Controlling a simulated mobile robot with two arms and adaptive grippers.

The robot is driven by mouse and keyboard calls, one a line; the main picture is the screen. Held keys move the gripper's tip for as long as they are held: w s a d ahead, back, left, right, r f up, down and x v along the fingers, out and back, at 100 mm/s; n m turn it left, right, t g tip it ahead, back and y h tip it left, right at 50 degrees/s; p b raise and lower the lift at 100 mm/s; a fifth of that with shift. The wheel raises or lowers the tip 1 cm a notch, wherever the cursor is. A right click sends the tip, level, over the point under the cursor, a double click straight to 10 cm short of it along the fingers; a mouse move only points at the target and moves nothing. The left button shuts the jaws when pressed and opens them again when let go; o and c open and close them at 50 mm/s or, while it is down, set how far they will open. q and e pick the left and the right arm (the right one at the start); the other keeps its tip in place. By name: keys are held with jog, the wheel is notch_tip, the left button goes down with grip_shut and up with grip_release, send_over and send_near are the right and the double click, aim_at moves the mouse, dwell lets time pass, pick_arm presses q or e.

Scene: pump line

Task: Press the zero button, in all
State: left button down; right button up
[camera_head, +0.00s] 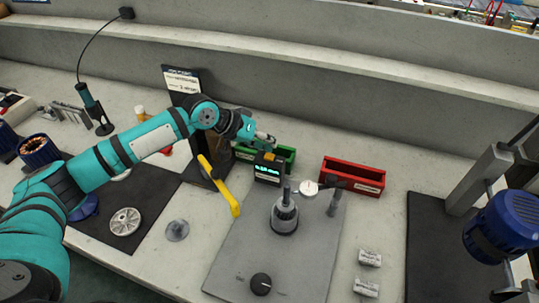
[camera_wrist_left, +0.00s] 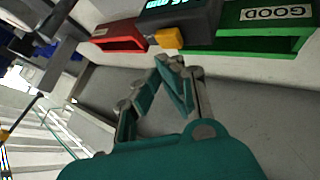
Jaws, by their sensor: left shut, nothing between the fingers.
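The zero button appears to be the orange-yellow block (camera_head: 271,156) on a small black readout box (camera_head: 267,177) with lit green digits. In the left wrist view the yellow button (camera_wrist_left: 168,38) sticks out of the dark box (camera_wrist_left: 190,18), just beyond my fingertips. My left gripper (camera_head: 265,138) is shut and empty, its tips close behind and above the button. In the left wrist view the left gripper's fingertips (camera_wrist_left: 170,60) meet, with a small gap to the button; contact is not visible. My right gripper is out of view.
A green bin (camera_head: 285,152) and a red bin (camera_head: 352,176) flank the box. A grey plate (camera_head: 240,262) with an upright spindle (camera_head: 285,213) and black knob (camera_head: 261,284) lies in front. A yellow-handled lever (camera_head: 220,186) stands left, a blue motor (camera_head: 505,226) right.

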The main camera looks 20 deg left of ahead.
aim_at(268, 154)
pick_arm(q)
jog(key=shift+f, duration=0.25)
jog(key=shift+f, duration=0.1)
jog(key=shift+f, duration=0.55)
dwell(0.9)
jog(key=shift+r+p, duration=0.9)
jog(key=shift+p, duration=0.3)
notch_tip(268, 154, up, 5)
jog(key=p, duration=0.5)
